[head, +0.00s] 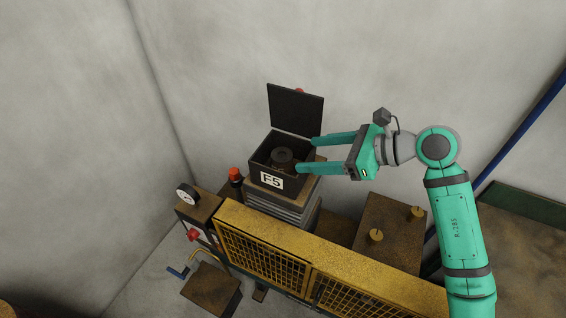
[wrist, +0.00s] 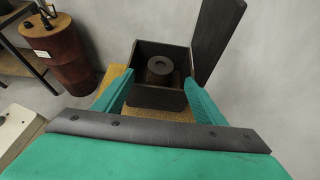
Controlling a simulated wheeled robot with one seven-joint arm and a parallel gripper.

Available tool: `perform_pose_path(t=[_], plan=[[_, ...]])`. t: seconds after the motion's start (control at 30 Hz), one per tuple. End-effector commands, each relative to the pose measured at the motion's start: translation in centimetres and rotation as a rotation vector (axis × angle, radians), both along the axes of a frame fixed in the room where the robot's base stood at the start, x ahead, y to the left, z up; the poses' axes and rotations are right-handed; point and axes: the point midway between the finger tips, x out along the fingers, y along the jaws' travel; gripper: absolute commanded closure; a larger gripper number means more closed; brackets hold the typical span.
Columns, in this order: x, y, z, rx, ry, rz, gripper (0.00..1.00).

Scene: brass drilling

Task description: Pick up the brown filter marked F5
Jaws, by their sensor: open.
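The brown filter (head: 283,157) is a short dark ring-shaped cylinder. It stands inside an open dark box (head: 254,167) with a white F5 label (head: 271,181) on its front. The box lid (head: 296,111) is raised at the back. In the wrist view, the filter (wrist: 160,68) shows near the middle of the box (wrist: 139,91), its round top hole visible. My gripper (head: 306,155) is open and empty. Its teal fingers reach from the right to the box's right side in the head view. In the wrist view, the fingers (wrist: 158,92) are on either side of the box, with the filter farther ahead between them.
The box rests on a stacked pedestal (head: 282,211). A yellow mesh guard rail (head: 260,255) runs in front. A gauge (head: 187,194) and a red-topped part (head: 235,176) stand left. A rusty drum (wrist: 65,52) shows in the wrist view. Walls close off the back.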

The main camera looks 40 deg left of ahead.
Motion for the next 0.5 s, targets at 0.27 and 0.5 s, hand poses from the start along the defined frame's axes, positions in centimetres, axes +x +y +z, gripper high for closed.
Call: perform_pose_path(t=[0.27,0.5], plan=[[-0.7,2.6,-1.5,0.002,0.001,-0.001,0.35],[-1.0,4.5,-2.5,0.003,0.003,-0.001,0.35]])
